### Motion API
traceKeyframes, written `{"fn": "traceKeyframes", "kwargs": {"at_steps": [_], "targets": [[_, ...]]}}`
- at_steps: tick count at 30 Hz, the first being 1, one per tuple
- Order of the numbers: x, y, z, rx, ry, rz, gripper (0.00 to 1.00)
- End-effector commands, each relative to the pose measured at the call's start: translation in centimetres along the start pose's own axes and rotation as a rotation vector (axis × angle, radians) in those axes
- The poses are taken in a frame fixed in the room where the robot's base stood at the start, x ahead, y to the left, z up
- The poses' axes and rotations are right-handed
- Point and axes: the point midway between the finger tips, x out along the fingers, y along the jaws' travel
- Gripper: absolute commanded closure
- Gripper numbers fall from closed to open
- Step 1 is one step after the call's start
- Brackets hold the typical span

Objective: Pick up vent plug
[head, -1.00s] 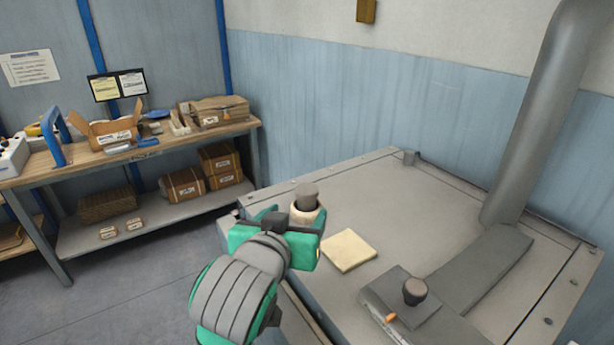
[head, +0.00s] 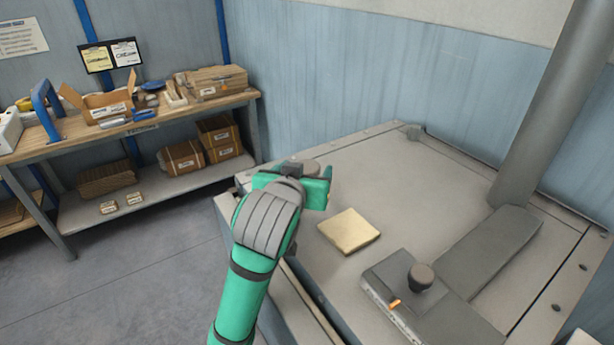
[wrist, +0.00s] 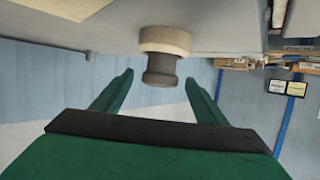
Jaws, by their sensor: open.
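The vent plug, seen as a dark grey round knob (wrist: 161,72) in a pale collar (wrist: 165,40), stands at the near left corner of the machine top. The wrist view shows it upside down. In the head view only the top of the plug (head: 310,165) shows behind my gripper; the collar is hidden there. My green gripper (wrist: 160,78) is open and empty, one finger to each side of the dark knob in the wrist view. I see no finger touching it, and cannot tell exactly how deep the knob sits between the tips.
A tan square pad (head: 349,231) lies on the machine top (head: 390,180). A grey box (head: 395,305) with another dark knob (head: 420,276) is at the front right. A thick grey pipe (head: 545,110) rises at the back right. A workbench (head: 150,125) with boxes stands left.

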Motion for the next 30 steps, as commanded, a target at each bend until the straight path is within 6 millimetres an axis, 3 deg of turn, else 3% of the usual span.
{"fn": "traceKeyframes", "kwargs": {"at_steps": [6, 13, 14, 20, 30], "targets": [[2.1, -0.1, 0.0, -0.001, 0.0, -0.001, 0.33], [2.3, 0.0, 0.0, -0.001, 0.0, -0.001, 0.33], [2.3, 0.0, 0.0, -0.001, 0.0, -0.001, 0.36], [2.3, 0.0, 0.0, -0.001, 0.0, -0.001, 0.82], [2.2, 0.0, -0.2, 0.0, 0.001, -0.001, 0.82]]}}
